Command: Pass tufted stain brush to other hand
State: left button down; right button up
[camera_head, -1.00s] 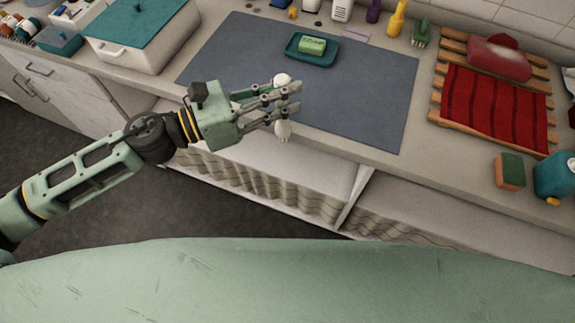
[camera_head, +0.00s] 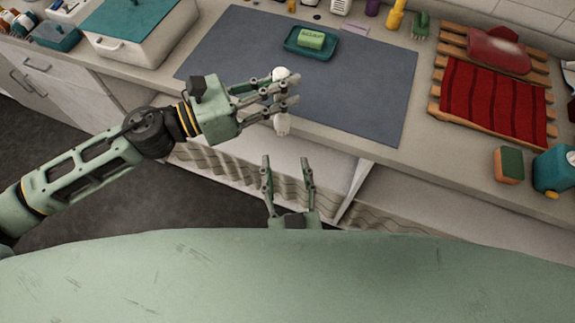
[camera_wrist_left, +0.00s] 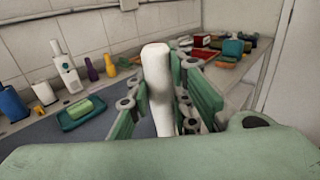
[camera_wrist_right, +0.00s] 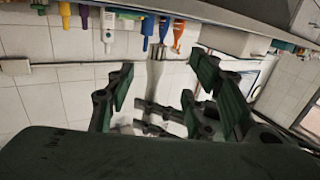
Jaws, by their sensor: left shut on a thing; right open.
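My left gripper (camera_head: 268,98) is shut on the white tufted stain brush (camera_head: 282,124), held in the air in front of the counter's edge. In the head view its rounded white end shows above the fingers and its bristle end points down below them. The brush also stands upright between the fingers in the left wrist view (camera_wrist_left: 157,88). My right gripper (camera_head: 287,165) is open and empty, below the brush in the head view, fingers pointing towards it. In the right wrist view the brush (camera_wrist_right: 154,85) shows ahead, between the open fingers and apart from them.
A grey mat (camera_head: 350,90) covers the counter, with a green soap in a teal dish (camera_head: 290,46) on it. A red cloth lies on a wooden rack (camera_head: 437,88) at right. A sponge (camera_head: 508,165) and a teal bottle (camera_head: 553,172) stand near the counter's front right.

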aim_at(281, 125)
jog(key=shift+t, duration=0.3)
jog(key=w, duration=0.4)
jog(key=w+a+r, duration=0.1)
jog(key=w, duration=0.3)
jog(key=w+r, duration=0.1)
jog(key=w, duration=0.2)
jog(key=shift+w+a+r, duration=0.25)
jog(key=shift+w+a, duration=0.05)
jog(key=shift+w, duration=0.1)
jog(key=c, duration=1.1)
pick_arm(q)
jog(key=c, duration=1.5)
grip_release()
pick_arm(e)
grip_shut()
pick_arm(q)
jog(key=shift+a, duration=0.1)
